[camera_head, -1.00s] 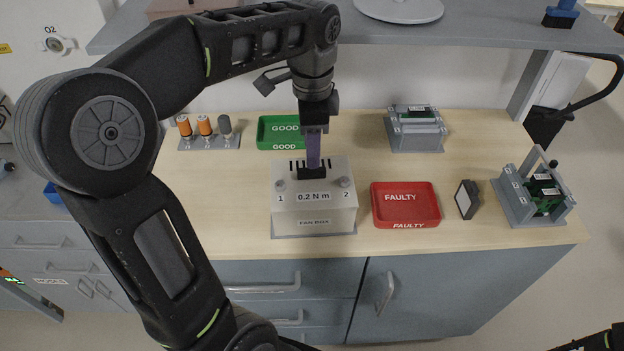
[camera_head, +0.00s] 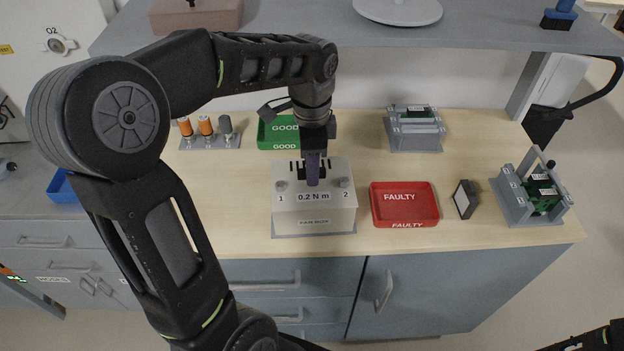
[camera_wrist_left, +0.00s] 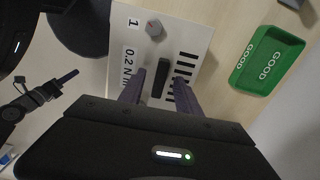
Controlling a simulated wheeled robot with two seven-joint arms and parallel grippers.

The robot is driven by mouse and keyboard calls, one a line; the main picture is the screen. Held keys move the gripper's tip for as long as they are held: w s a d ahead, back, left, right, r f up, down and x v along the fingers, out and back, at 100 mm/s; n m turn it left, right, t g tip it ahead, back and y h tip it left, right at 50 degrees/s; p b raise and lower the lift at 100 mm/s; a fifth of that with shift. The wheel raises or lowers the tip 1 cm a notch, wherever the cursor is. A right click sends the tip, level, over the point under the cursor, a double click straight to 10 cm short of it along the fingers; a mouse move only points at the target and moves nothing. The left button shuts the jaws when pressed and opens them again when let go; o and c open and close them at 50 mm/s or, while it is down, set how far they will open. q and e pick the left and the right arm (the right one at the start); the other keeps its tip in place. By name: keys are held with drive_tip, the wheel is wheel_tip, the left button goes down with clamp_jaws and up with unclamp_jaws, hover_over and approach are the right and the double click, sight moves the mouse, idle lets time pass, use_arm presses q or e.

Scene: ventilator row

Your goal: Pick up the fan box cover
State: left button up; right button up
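The fan box cover (camera_head: 312,218) is a pale, translucent box top with a "0.2 N m" label, knobs marked 1 and 2, dark slots and a black handle. It sits on a grey base on the bench. My left gripper (camera_head: 313,182) points down over the handle, which it mostly hides in the head view. In the left wrist view, the left gripper (camera_wrist_left: 160,92) has its purple fingers apart, one on each side of the black handle (camera_wrist_left: 161,78), with gaps visible. The cover (camera_wrist_left: 182,40) shows beyond the fingers. My right gripper is out of view.
A green GOOD tray (camera_head: 270,134) stands behind the cover. A red FAULTY tray (camera_head: 404,204) is close on its right. Orange and grey cylinders stand in a rack (camera_head: 210,143) at the left. Grey fixtures (camera_head: 415,130) are at the back right. A shelf (camera_head: 440,38) overhangs the bench.

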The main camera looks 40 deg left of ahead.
use_arm(q)
drive_tip(key=shift+c, duration=0.4)
clamp_jaws()
idle(0.4)
